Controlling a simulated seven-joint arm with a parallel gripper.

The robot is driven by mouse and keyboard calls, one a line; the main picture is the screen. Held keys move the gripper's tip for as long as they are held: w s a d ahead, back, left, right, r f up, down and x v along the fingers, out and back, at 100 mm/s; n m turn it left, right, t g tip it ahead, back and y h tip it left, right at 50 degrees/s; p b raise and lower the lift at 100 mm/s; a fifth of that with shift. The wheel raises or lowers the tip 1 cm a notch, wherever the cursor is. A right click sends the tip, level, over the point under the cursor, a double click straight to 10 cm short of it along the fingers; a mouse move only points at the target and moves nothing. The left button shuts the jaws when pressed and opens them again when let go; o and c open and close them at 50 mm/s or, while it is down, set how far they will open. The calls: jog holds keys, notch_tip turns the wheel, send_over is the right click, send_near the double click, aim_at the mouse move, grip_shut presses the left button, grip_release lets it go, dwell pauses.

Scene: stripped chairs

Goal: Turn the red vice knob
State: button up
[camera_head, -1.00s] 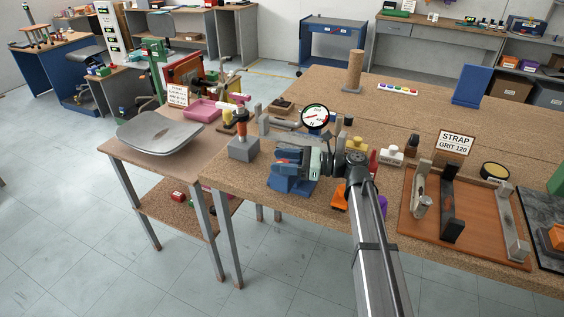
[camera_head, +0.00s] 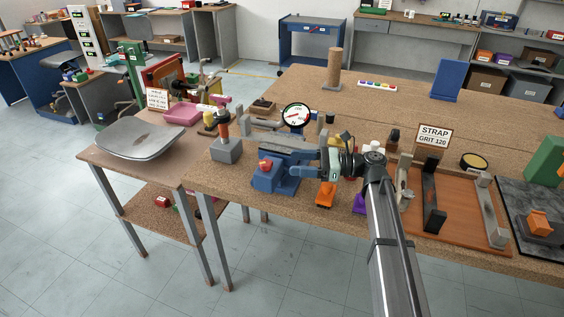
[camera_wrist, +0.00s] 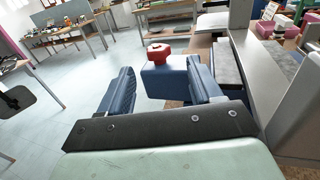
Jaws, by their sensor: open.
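The red vice knob (camera_head: 265,164) sits on the front left of a blue vice (camera_head: 273,182) at the bench's front edge. In the wrist view the red knob (camera_wrist: 159,52) stands on top of a blue block of the vice (camera_wrist: 165,80), ahead of my gripper. My gripper (camera_wrist: 160,85) is open, with its two blue fingers apart and nothing held between them. In the wrist view the knob appears beyond the fingertips, between them in the picture. In the head view my gripper (camera_head: 311,171) is just right of the vice. The knob is not touched by the fingers.
A grey block with an orange-topped post (camera_head: 226,150) stands left of the vice, and a dial gauge (camera_head: 295,116) behind it. An orange item (camera_head: 325,192) lies below my gripper. A strap-grit sign (camera_head: 433,136) and wooden board (camera_head: 460,222) are at right. The floor in front is clear.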

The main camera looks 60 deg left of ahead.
jog(key=shift+v, duration=2)
